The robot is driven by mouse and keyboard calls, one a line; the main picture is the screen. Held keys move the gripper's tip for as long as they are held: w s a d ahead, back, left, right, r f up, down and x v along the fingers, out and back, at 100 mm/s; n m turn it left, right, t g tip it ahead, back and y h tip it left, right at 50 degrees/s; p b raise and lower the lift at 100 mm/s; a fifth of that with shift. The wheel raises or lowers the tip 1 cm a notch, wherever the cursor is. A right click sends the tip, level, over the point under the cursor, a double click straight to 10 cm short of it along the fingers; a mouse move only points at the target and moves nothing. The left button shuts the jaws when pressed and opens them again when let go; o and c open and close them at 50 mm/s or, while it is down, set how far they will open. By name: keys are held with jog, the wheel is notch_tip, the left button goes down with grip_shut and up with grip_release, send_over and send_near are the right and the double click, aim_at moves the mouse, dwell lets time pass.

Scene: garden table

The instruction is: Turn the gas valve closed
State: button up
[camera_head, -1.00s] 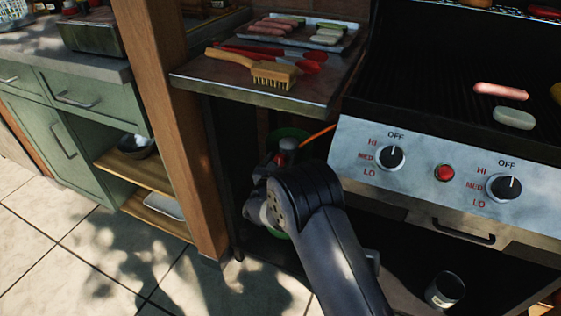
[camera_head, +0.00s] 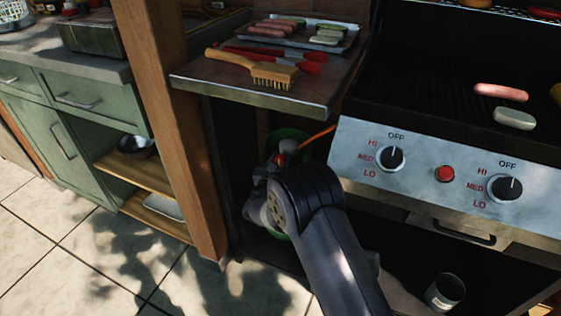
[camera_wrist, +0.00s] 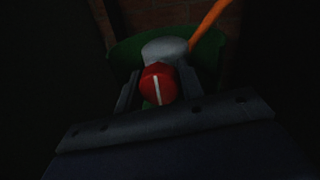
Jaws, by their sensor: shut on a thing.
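The gas valve is a red knob (camera_wrist: 158,84) with a white line, seen in the wrist view between the two fingers of my gripper (camera_wrist: 160,92). The white line stands nearly upright, tilted slightly. My gripper is shut on the knob. Behind the knob are a grey regulator (camera_wrist: 165,49), an orange hose (camera_wrist: 207,22) and the green gas bottle (camera_wrist: 122,54). In the head view the regulator (camera_head: 288,146) and part of the green bottle (camera_head: 300,135) show under the side shelf. My arm hides most of the bottle, and the knob is only barely visible there.
The grill's side shelf (camera_head: 215,90) overhangs the bottle, with a brush (camera_head: 258,70) on it. A wooden post (camera_head: 180,130) stands to the left. The grill panel (camera_head: 420,195) with its dials is to the right, and a metal cup (camera_head: 445,291) sits low down.

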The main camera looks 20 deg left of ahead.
jog(key=shift+f, duration=0.1)
jog(key=m+b, duration=0.1)
jog(key=b, duration=0.2)
jog(key=m+b, duration=0.2)
jog(key=b, duration=0.1)
jog(key=shift+f+m, duration=0.25)
jog(key=shift+m, duration=0.05)
jog(key=m+b, duration=0.3)
jog(key=shift+r+m+t+h, duration=0.15)
jog(key=shift+m+t+h, duration=0.15)
jog(key=shift+m+t, duration=0.1)
jog(key=m+b, duration=0.1)
jog(key=m, duration=0.5)
jog(key=shift+d+r+h, duration=0.1)
jog(key=shift+r+h, duration=0.05)
jog(key=shift+h, duration=0.25)
jog(key=shift+m+t+h, duration=0.3)
jog(key=shift+m+h, duration=0.2)
jog(key=shift+m, duration=1.8)
jog(key=o, duration=1)
